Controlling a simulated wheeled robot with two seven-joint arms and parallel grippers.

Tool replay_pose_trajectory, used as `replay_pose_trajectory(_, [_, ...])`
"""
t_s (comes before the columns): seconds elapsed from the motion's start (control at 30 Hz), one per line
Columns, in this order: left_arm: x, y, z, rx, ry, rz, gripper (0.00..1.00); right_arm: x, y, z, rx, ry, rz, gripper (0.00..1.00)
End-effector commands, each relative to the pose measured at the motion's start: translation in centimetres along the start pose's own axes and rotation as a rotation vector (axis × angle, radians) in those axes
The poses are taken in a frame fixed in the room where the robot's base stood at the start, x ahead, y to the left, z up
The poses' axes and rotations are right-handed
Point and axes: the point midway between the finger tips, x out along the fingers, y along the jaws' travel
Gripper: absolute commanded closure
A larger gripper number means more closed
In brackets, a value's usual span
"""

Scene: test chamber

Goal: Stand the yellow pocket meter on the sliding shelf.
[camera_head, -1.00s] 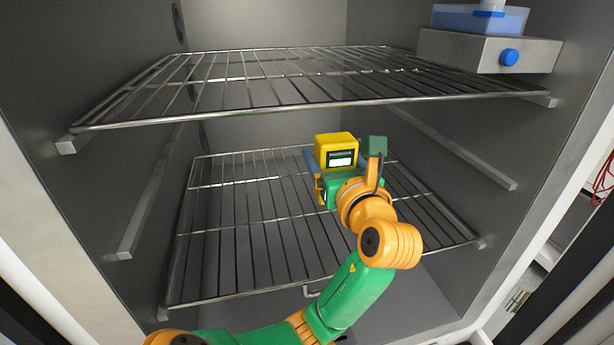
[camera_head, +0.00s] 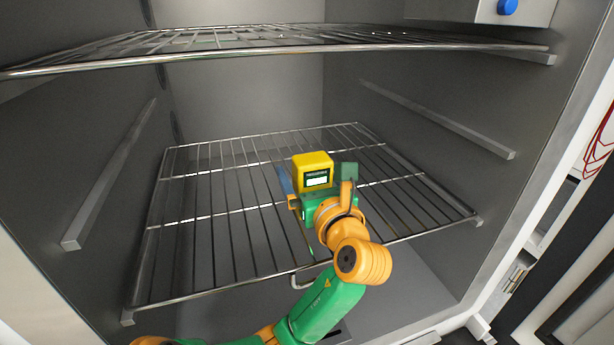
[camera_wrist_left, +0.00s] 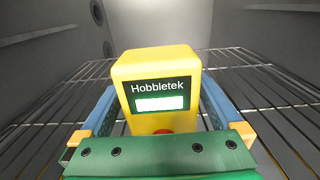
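The yellow pocket meter (camera_head: 312,172) is upright, with its dark "Hobbletek" label and lit display facing me. It also shows in the left wrist view (camera_wrist_left: 157,85), between the two blue fingers. My right gripper is not in view.
An upper wire shelf (camera_head: 200,40) spans the chamber above. Side rails (camera_head: 440,117) run along both walls. A grey device with a blue knob (camera_head: 507,7) sits at the upper right. The lower shelf is otherwise bare, with free room left and right of the meter.

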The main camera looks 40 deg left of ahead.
Motion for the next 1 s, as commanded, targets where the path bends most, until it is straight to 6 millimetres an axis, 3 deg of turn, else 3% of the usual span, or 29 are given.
replay_pose_trajectory(0.27, [-0.5, -0.1, 0.0, -0.001, -0.001, -0.002, 0.0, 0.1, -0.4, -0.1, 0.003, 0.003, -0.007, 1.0])
replay_pose_trajectory(0.7, [-9.8, -0.1, -0.1, -0.003, 0.001, -0.006, 0.0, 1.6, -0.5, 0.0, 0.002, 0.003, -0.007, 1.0])
replay_pose_trajectory(0.83, [-11.4, -0.1, -0.1, -0.003, 0.0, -0.002, 0.0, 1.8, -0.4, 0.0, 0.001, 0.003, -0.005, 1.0])
replay_pose_trajectory(1.0, [-12.1, 0.0, 0.1, -0.002, -0.002, 0.0, 0.0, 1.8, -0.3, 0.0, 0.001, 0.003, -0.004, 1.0])
